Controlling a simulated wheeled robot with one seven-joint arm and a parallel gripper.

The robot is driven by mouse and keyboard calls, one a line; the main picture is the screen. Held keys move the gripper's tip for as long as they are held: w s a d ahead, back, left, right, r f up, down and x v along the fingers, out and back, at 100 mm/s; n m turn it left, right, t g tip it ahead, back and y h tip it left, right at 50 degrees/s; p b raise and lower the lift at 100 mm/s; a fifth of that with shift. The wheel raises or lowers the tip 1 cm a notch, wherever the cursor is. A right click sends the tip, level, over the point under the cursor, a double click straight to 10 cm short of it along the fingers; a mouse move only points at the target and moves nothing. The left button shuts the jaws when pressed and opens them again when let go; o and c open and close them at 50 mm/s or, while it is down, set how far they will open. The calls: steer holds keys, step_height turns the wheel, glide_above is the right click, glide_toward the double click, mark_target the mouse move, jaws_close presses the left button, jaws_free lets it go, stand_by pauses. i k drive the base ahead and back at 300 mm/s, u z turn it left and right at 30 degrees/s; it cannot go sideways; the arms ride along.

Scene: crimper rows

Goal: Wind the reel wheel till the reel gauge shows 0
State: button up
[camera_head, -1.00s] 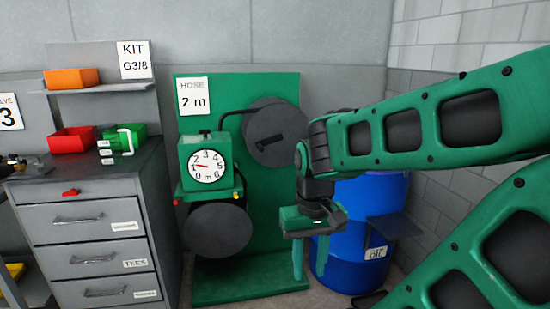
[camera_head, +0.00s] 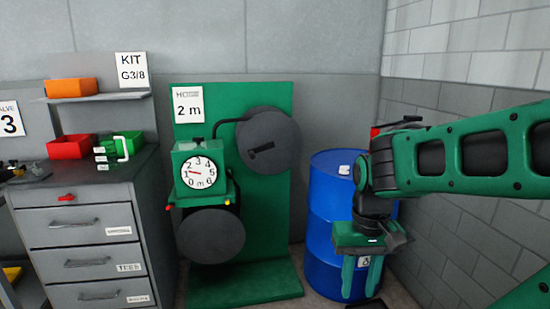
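The reel gauge (camera_head: 201,173) is a round white dial on a green box, with its red needle pointing left, between 1 and 2. A dark grey disc with a short black bar on its face (camera_head: 280,130) is at the upper right of the green panel. A second, plain dark disc (camera_head: 210,236) is below the gauge box. I cannot tell for sure which disc is the reel wheel. My gripper (camera_head: 361,278) hangs fingers down in front of the blue drum, right of the panel. It is open and empty, apart from both discs.
The green panel and foot plate (camera_head: 245,285) bear a "HOSE 2 m" sign (camera_head: 189,104). The blue drum (camera_head: 325,215) stands right of them. A grey drawer cabinet (camera_head: 85,225) with red and green bins (camera_head: 71,147) stands left. Floor beyond the foot plate is mostly out of view.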

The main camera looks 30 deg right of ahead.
mark_target(270, 143)
steer(key=z, duration=0.1)
steer(key=i, duration=1)
steer(key=u, duration=0.05)
